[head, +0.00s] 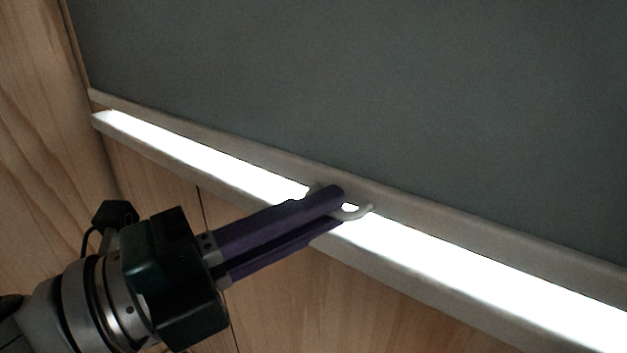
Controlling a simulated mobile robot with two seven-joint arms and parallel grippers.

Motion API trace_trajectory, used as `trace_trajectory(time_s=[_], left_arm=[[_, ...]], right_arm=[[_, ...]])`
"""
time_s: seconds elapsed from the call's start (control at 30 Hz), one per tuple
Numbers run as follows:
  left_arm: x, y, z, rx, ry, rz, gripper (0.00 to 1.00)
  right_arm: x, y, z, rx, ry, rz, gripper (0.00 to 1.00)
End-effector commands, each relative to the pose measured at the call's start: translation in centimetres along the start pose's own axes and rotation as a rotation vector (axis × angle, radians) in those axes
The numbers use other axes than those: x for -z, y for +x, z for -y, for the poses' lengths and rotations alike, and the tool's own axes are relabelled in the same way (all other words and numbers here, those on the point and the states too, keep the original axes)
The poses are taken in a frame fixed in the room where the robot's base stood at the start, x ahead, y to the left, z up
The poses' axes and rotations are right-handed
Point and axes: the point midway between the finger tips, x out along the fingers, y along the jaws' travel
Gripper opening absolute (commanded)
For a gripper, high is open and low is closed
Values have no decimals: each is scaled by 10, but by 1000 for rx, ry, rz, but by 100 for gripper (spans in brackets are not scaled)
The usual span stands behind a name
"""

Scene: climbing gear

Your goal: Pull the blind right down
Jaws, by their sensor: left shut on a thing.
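The dark grey blind (370,95) fills the upper part of the head view. Its pale bottom bar (480,230) runs slanting from upper left to lower right. A pale pull loop (361,212) hangs at the bar near the middle of the view. My left gripper (341,207) comes in from the lower left, and its purple fingers are shut on the pull loop. The fingers hide part of the loop and of the bar. My right gripper is not in view.
A narrow, bright strip of window (480,275) shows between the bar and the pale sill (400,277) below it. Wood-panelled wall (35,130) lies to the left and below the sill.

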Motion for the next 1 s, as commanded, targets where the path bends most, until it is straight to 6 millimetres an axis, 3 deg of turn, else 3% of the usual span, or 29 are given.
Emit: trace_trajectory(time_s=[0.1, 0.5, 0.53, 0.8, 1.0], left_arm=[[1, -1, -10, -1, 0, -1, 0], [1, -2, -14, -10, 0, 2, 0], [1, -2, -14, -11, -1, 2, 11], [1, -2, -12, -7, 0, 1, 40], [1, -2, -12, -6, 0, 1, 40]], right_arm=[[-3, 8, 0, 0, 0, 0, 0], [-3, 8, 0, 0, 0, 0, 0], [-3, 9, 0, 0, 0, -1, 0], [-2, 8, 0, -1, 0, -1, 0], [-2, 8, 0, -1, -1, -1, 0]])
